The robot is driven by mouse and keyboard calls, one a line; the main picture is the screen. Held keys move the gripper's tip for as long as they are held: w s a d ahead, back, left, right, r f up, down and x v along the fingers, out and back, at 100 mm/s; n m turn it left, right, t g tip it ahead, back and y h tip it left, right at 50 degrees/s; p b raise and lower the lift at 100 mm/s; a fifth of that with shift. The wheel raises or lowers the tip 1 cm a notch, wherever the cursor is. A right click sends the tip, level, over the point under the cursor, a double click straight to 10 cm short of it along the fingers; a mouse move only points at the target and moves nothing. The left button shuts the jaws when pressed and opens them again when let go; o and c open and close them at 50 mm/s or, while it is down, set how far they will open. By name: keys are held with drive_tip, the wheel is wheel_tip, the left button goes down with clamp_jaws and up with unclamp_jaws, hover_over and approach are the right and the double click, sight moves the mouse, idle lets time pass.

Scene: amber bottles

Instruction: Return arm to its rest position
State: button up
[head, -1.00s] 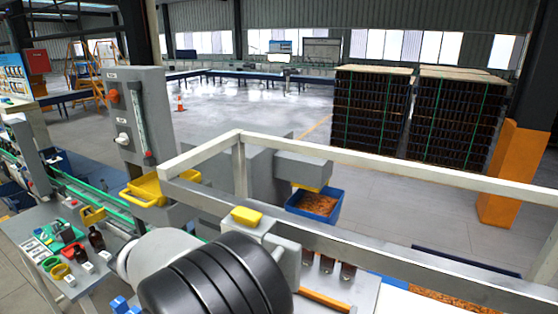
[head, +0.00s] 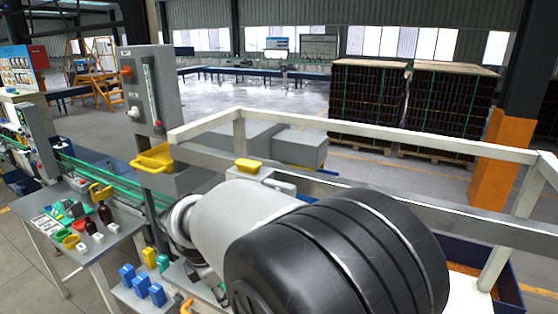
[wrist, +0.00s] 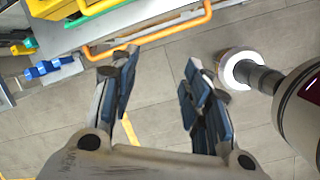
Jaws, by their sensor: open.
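My gripper (wrist: 160,90) shows in the wrist view with its two blue-padded fingers spread apart. Nothing is between them; only grey floor tiles show in the gap. The gripper cannot be made out in the head view. There, my arm's white link and black ribbed cover fill the lower middle and hide part of the workstation behind them. In the wrist view an orange bar (wrist: 150,38) on the bench edge lies beyond the fingertips.
A side table (head: 72,238) at the left holds brown bottles (head: 105,213) and small coloured containers. Blue blocks (head: 142,283) sit lower, near my arm. A pale guard rail (head: 380,135) crosses behind the arm. Pallet stacks (head: 365,105) stand far back on open floor.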

drive_tip(key=s+d+f+m+y+b, duration=0.1)
drive_tip(key=s+d+m+b, duration=0.45)
drive_tip(key=d, duration=0.35)
drive_tip(key=s+d+f+m+b, duration=0.2)
drive_tip(key=s+d+m+b, duration=0.4)
drive_tip(key=d, duration=0.3)
drive_tip(key=s+d+f+m+t+b, duration=0.1)
drive_tip(key=s+d+f+m+b, duration=0.7)
drive_tip(key=s+f+m+b, duration=0.2)
drive_tip(key=s+f+m, duration=0.1)
drive_tip(key=s+m, duration=0.1)
drive_tip(key=s, duration=0.1)
drive_tip(key=shift+s+f+b, duration=0.15)
drive_tip(key=shift+b, duration=0.15)
